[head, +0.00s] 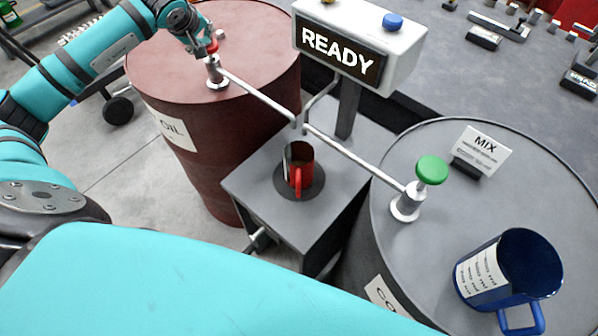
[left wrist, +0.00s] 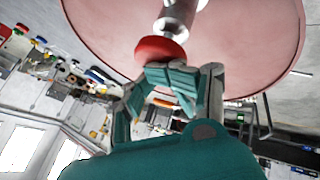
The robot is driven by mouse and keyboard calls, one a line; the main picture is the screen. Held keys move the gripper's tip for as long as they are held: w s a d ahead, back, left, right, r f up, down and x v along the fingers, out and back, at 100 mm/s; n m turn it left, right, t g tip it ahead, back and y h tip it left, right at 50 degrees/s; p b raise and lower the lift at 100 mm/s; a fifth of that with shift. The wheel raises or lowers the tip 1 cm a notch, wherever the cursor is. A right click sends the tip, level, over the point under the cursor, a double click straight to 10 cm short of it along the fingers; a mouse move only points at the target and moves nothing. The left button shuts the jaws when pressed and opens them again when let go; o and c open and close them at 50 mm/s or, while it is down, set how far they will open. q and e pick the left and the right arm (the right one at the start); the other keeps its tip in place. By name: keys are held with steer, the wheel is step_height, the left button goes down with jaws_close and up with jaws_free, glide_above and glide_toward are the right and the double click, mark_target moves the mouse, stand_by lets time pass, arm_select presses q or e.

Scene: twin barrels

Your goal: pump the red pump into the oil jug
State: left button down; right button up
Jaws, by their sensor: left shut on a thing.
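The red pump (head: 214,72) stands on top of the dark red oil barrel (head: 240,130) at the upper left. Its red knob shows in the left wrist view (left wrist: 158,49). My left gripper (head: 207,44) is shut on the red knob from above; in the left wrist view its teal fingers (left wrist: 168,82) are against the knob. A metal spout runs from the pump to the right and ends above the small grey stand. A red jug (head: 304,160) with a white label stands upright on a round dark plate there, below the spout ends. My right gripper is out of view.
A green pump (head: 432,170) stands on the grey barrel (head: 500,215) at right, beside a MIX card (head: 481,150). A blue mug (head: 510,270) sits on that barrel. A READY display (head: 338,53) with a blue button rises behind the stand (head: 330,190).

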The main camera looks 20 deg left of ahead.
arm_select(q)
steer(key=shift+s+d+f+g+p, duration=0.25)
steer(key=shift+d+g+p, duration=0.2)
steer(key=shift+p, duration=0.7)
step_height(320, 180, up, 2)
steer(key=shift+w+a+r+h+p, duration=0.1)
steer(key=shift+r+h+p, duration=0.15)
steer(key=shift+p, duration=0.6)
steer(key=shift+r, duration=0.4)
steer(key=shift+d+r, duration=0.15)
steer(key=shift+d, duration=0.1)
steer(key=shift+a, duration=0.25)
